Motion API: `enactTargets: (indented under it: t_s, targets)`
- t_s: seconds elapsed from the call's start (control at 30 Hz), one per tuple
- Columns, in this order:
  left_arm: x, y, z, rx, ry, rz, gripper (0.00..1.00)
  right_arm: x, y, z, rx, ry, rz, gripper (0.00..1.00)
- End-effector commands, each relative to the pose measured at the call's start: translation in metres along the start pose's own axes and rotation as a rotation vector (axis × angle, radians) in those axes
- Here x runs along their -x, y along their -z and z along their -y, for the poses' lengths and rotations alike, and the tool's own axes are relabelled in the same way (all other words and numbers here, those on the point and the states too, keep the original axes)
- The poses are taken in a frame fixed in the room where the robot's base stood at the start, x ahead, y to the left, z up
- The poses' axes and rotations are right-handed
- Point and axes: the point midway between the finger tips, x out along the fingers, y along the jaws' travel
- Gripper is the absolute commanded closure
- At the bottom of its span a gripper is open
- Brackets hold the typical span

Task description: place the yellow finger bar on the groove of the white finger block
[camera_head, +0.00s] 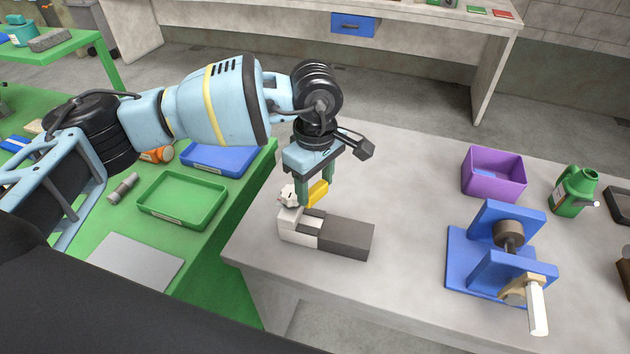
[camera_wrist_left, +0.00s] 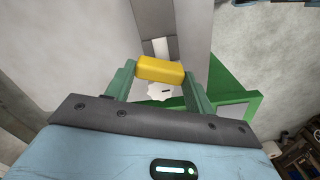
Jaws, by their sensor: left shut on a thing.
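My left gripper (camera_head: 315,187) is shut on the yellow finger bar (camera_head: 318,194) and holds it over the left part of the block on the grey table. In the left wrist view the yellow bar (camera_wrist_left: 160,69) lies across between the two green fingers. The white finger block (camera_head: 295,222) has a white knob (camera_head: 288,197) at its left end and joins a dark grey body (camera_head: 346,238). The groove is hard to make out beneath the bar. I cannot tell whether bar and block touch. My right gripper is not in view.
The grey table (camera_head: 400,185) is clear between the block and the blue fixture (camera_head: 470,262). A purple bin (camera_head: 493,178) and a green jug (camera_head: 573,192) stand farther right. A green table (camera_head: 205,262) with a green tray (camera_head: 181,203) is at left.

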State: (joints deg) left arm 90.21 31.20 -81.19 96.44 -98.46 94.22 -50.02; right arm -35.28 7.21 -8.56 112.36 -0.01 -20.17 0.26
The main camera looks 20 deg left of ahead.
Motion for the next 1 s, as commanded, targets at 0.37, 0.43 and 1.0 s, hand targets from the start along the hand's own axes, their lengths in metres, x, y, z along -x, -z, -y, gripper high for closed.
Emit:
enactTargets:
  t_s: [0.37,0.43,1.0]
  targets:
    - [-0.019,0.0,0.001,-0.003,0.005,0.002,0.72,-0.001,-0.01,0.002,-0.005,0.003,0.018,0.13]
    - [-0.026,0.0,0.001,-0.003,0.006,0.002,0.72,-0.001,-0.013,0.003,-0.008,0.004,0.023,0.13]
    - [-0.069,0.001,0.001,-0.003,0.001,0.0,0.72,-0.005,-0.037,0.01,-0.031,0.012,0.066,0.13]
